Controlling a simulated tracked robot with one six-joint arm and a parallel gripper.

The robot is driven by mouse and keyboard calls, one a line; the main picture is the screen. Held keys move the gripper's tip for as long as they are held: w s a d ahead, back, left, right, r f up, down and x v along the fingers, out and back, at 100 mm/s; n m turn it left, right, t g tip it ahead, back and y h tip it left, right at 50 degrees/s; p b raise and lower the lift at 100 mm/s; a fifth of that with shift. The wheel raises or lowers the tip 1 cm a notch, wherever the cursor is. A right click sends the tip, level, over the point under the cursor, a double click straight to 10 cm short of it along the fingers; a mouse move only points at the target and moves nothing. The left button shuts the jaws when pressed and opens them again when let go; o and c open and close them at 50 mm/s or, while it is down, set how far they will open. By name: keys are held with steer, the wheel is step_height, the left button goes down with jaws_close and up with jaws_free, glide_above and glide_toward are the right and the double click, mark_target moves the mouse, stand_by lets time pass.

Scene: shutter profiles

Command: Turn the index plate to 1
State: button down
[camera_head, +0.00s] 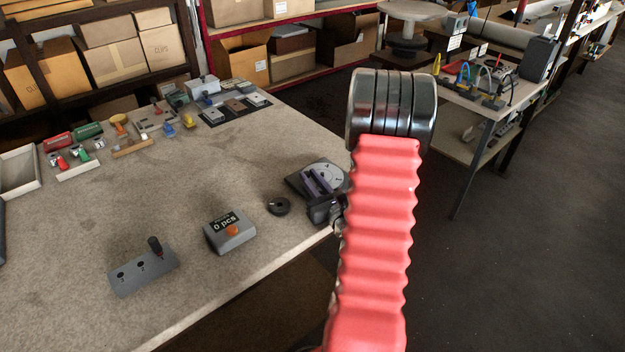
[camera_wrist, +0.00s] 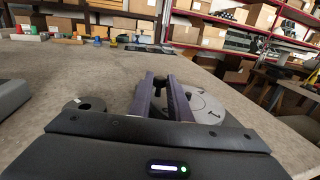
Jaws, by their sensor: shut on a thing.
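The index plate (camera_head: 333,173) is a pale round disc with dark marks on a dark square base, near the table's right edge. In the wrist view the disc (camera_wrist: 207,106) shows to the right of and behind my fingers, with marks too small to read surely. My gripper (camera_head: 317,182) is over the plate from the front, its two dark fingers pointing at the disc's middle. In the wrist view my gripper (camera_wrist: 163,88) is shut on the plate's middle part, which the fingers mostly hide. Which number the plate stands at cannot be told.
A black ring (camera_head: 278,206) lies just left of the plate. A grey counter box (camera_head: 229,232) reading "0 pcs" with an orange button and a grey lever panel (camera_head: 143,270) stand further left. Several small parts and trays lie at the back left. The middle of the table is clear.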

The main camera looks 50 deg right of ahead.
steer(key=shift+w+m+g+h, duration=0.3)
steer(key=shift+m+h, duration=0.2)
steer(key=shift+h, duration=0.25)
steer(key=shift+w+m+g+h, duration=0.3)
steer(key=shift+m+h, duration=0.2)
steer(key=shift+h, duration=0.25)
steer(key=c, duration=1.7)
jaws_free()
steer(key=shift+o, duration=0.2)
steer(key=shift+s, duration=0.1)
